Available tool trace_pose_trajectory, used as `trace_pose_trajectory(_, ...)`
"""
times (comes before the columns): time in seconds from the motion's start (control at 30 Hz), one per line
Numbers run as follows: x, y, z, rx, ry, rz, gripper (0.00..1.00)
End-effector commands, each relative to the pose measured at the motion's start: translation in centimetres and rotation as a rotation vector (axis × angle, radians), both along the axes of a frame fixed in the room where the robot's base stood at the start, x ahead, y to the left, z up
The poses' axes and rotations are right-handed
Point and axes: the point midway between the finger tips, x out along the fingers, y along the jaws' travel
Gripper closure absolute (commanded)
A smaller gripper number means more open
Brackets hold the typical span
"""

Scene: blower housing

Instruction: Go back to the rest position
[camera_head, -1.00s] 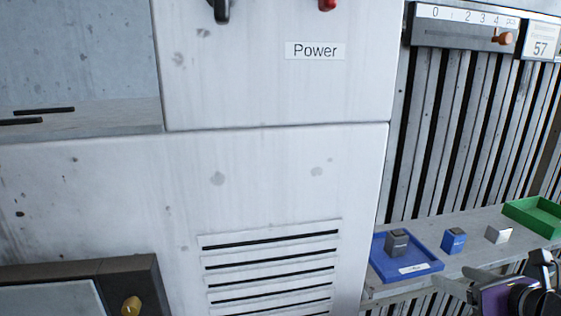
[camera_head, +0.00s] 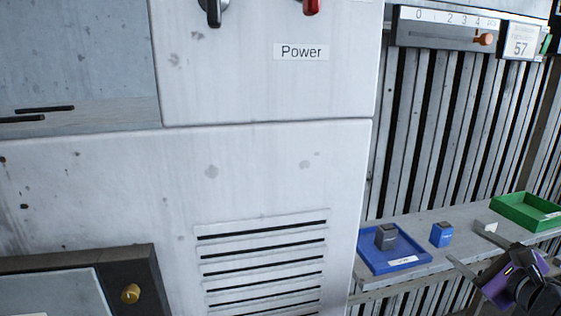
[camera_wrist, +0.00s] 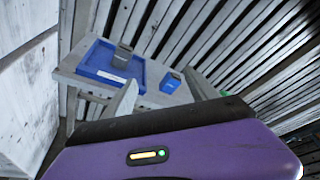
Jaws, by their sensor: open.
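My gripper (camera_head: 472,250) is at the lower right of the head view, in front of the shelf. In the wrist view my gripper (camera_wrist: 162,93) has its two fingers spread apart, with nothing held between them. Beyond the fingers are the blue tray (camera_wrist: 88,66), with a grey block (camera_wrist: 122,55) in it, and a blue block (camera_wrist: 170,83) on the shelf to its right. The head view also shows the tray (camera_head: 370,258), the grey block (camera_head: 386,236) and the blue block (camera_head: 440,235). A pale block (camera_head: 491,227) is partly hidden behind a finger.
The narrow shelf (camera_head: 425,218) runs along a slatted wall, with a green tray (camera_head: 527,211) at its right. A large white cabinet (camera_head: 260,160) labelled Power fills the middle. A slider scale (camera_head: 445,30) and a display reading 57 (camera_head: 520,45) are at the upper right.

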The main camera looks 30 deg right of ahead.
Motion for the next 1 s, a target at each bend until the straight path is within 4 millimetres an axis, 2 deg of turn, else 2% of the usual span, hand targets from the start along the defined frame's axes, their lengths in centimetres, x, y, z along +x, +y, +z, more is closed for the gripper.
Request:
trace_pose_trajectory(0.17,-0.6,1.0,-0.8,-0.436,0.150,-0.014,0.33)
trace_pose_trajectory(0.27,-1.0,2.9,-1.8,-0.694,0.265,-0.007,0.33)
trace_pose_trajectory(0.37,-1.4,5.7,-3.2,-0.954,0.390,0.015,0.33)
trace_pose_trajectory(0.5,-2.5,10.5,-5.0,-1.290,0.544,0.061,0.33)
trace_pose_trajectory(0.67,-4.2,16.6,-6.8,-1.623,0.672,0.131,0.33)
trace_pose_trajectory(0.87,-7.5,24.2,-8.6,-1.974,0.750,0.235,0.33)
trace_pose_trajectory(1.0,-10.5,29.3,-9.6,-2.164,0.749,0.324,0.33)
